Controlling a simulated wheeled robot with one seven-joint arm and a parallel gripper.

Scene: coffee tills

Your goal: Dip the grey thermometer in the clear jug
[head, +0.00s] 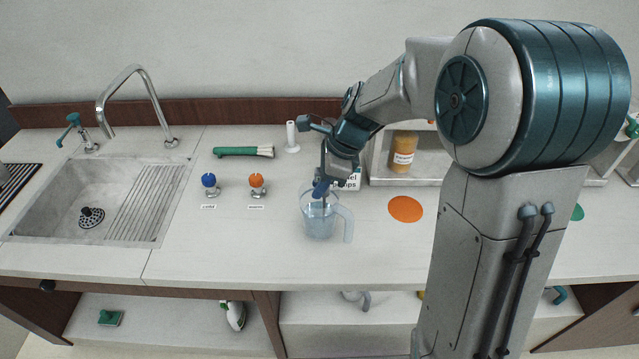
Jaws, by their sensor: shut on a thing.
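The clear jug (311,227) stands upright on the counter, left of my arm, with its handle to the right. My gripper (322,186) is directly above the jug's mouth, pointing down, with its tips at about rim height. It is shut on the grey thermometer (323,202), of which only a thin part shows below the jaws at the jug's mouth. The rest of the thermometer is hidden by the gripper. I cannot tell how deep its tip sits, or whether it touches the jug.
A blue knob (209,181) and an orange knob (257,181) stand left of the jug. An orange disc (405,209) is to the right. The sink (60,185) is far left.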

